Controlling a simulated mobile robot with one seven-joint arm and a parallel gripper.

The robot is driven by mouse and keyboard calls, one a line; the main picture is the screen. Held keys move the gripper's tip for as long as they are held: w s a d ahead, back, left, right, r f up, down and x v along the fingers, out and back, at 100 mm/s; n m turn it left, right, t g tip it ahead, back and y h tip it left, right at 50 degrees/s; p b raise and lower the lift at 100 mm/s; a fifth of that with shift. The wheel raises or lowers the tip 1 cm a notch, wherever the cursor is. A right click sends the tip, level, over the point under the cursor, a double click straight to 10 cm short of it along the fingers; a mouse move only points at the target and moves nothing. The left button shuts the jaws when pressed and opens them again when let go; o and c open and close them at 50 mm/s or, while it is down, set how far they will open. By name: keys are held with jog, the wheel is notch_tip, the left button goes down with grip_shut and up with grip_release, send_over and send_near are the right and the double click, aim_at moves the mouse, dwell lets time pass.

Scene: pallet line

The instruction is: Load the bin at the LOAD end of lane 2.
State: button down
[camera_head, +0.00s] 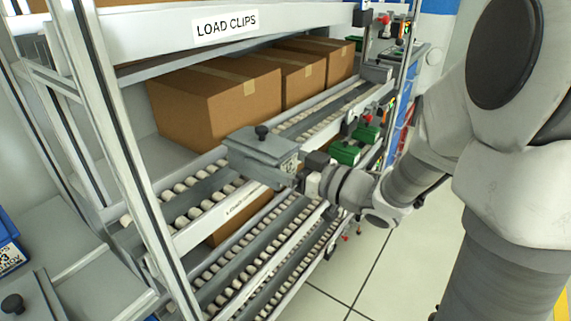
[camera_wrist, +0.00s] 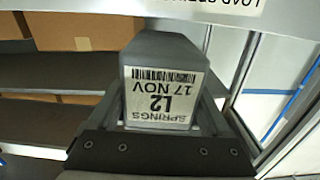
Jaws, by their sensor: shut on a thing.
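A grey bin (camera_head: 262,148) with a black knob on its lid is at the front of the middle roller lane (camera_head: 205,188) in the head view. My gripper (camera_head: 299,180) is shut on the near, labelled end of the bin. Its dark jaw plate (camera_wrist: 160,155) shows in the wrist view. The bin looks roughly level over the rollers; I cannot tell whether it rests on them. The lane's front strip (camera_head: 247,203) carries small, unreadable lettering.
Several cardboard boxes (camera_head: 205,105) stand behind the lane. A LOAD CLIPS sign (camera_head: 225,27) is on the beam above. A metal upright (camera_head: 122,130) stands left of the bin. Green bins (camera_head: 345,153) are at the right. Another knobbed grey bin (camera_head: 40,300) is at lower left.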

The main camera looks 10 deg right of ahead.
jog(key=b+x, duration=0.2)
jog(key=x, duration=0.7)
jog(key=shift+w+a, duration=0.15)
jog(key=shift+a, duration=0.1)
jog(key=shift+f+b, duration=0.5)
jog(key=shift+f, duration=0.1)
jog(key=shift+f+b, duration=0.55)
jog(key=shift+f, duration=0.2)
jog(key=shift+f, duration=0.4)
jog(key=shift+c, duration=0.6)
grip_release()
jog(key=shift+o, duration=0.6)
jog(key=shift+f, duration=0.1)
jog(key=shift+d, duration=0.15)
